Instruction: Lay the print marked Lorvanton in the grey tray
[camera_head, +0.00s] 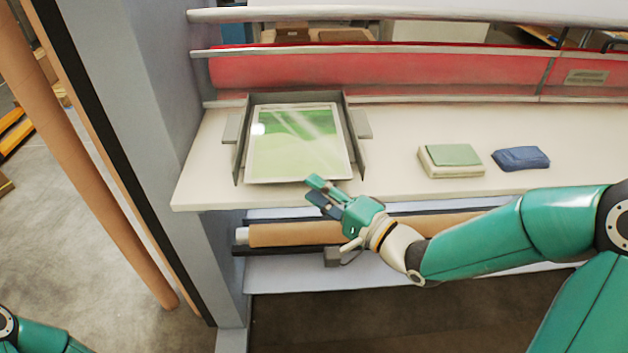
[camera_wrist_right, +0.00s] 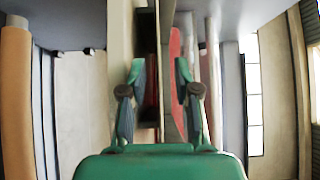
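A print (camera_head: 295,150) with a green picture and a pale border lies in the grey tray (camera_head: 355,142) at the left of the cream table, in the head view. Glare streaks cross it, and no name on it can be read. Its front edge reaches the open front of the tray. My right gripper (camera_head: 318,190) is just in front of the tray, at the table's front edge. In the wrist view its two fingers (camera_wrist_right: 157,95) stand apart, and I see nothing gripped between them. My left gripper is out of view; only part of the left arm shows at the lower left.
A red bar (camera_head: 400,72) runs along the back. A brown roll (camera_head: 290,234) sits below the front edge. A grey post (camera_head: 150,110) stands at the left.

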